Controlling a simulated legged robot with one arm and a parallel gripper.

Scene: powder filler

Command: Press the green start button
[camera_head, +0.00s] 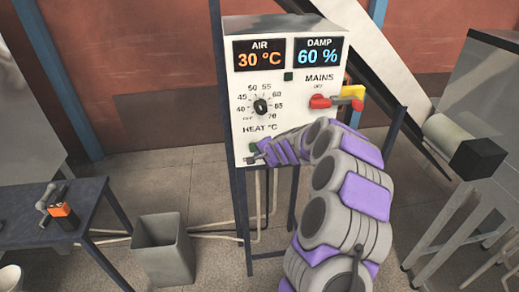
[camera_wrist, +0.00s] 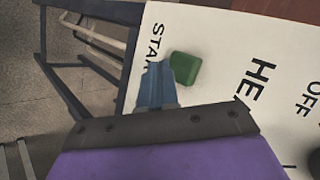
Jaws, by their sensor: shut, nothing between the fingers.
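The green start button (camera_wrist: 186,68) stands out from the white control panel (camera_wrist: 220,35) in the wrist view. It is beside a partly hidden label reading "STA". My gripper (camera_wrist: 160,72) is shut and empty, with its blue-grey fingertips just beside the button. I cannot tell whether they touch it. In the head view, the panel (camera_head: 270,98) is upright on a dark frame. The button (camera_head: 253,147) shows as a small green patch at its lower left, partly hidden by my gripper (camera_head: 252,160).
The panel also carries a heat dial (camera_head: 261,106), a red mains switch (camera_head: 320,101) and a small dark green square (camera_head: 288,76). A grey bin (camera_head: 162,250) and a dark table (camera_head: 45,222) stand at left. A metal machine (camera_head: 470,155) is at right.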

